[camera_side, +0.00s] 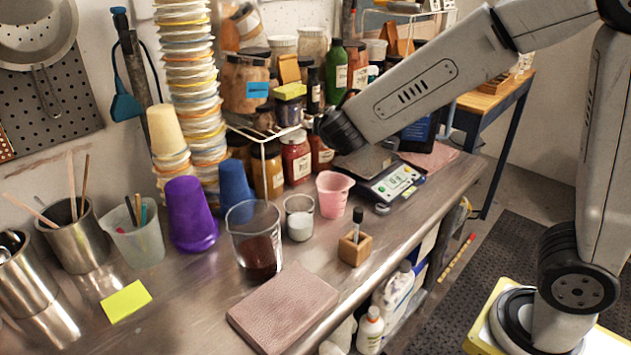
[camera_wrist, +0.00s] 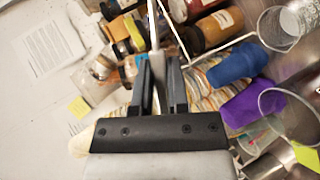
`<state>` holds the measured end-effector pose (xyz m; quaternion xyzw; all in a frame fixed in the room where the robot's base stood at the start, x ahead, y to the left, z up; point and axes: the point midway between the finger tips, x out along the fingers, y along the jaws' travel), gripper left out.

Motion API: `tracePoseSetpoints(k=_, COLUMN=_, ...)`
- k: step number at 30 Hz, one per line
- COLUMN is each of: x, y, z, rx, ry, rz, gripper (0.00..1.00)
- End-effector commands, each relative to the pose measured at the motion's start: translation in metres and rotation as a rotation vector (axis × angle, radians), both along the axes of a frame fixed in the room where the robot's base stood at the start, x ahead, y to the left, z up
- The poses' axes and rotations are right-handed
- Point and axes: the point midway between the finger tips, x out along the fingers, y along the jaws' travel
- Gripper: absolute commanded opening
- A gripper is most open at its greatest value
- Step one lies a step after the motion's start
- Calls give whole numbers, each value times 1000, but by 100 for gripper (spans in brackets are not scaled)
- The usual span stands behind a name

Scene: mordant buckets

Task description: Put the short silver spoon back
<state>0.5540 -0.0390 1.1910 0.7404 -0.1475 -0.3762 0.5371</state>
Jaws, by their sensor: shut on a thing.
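In the wrist view my gripper (camera_wrist: 158,65) points away from the camera, its two dark fingers shut on a slim pale silver piece (camera_wrist: 153,32). It looks like the short silver spoon's handle, running up to the top edge; its bowl cannot be made out. In the side view my arm reaches in from the right to the jars, and the gripper itself is not clearly visible there. A steel canister (camera_side: 38,305) at the far left holds dark and shiny utensil ends. Another steel canister (camera_side: 82,245) beside it holds thin sticks.
A tall stack of lids (camera_side: 192,90), jars and a white wire rack (camera_side: 262,148) crowd the back. A purple cup (camera_side: 190,215), glass beaker (camera_side: 255,240), pink cup (camera_side: 334,193), scale (camera_side: 392,185) and small wooden block (camera_side: 355,249) stand forward.

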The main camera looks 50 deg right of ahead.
Motion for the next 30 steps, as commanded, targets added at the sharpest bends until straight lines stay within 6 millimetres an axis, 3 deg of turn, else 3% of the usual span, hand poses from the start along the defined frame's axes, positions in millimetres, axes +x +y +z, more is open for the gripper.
tracePoseSetpoints(k=18, x=-22, y=-18, z=-14, rx=126, ry=180, rz=-557, gripper=0)
tracePoseSetpoints(k=30, x=-42, y=-11, z=-28, rx=317, ry=272, rz=-1044, gripper=0)
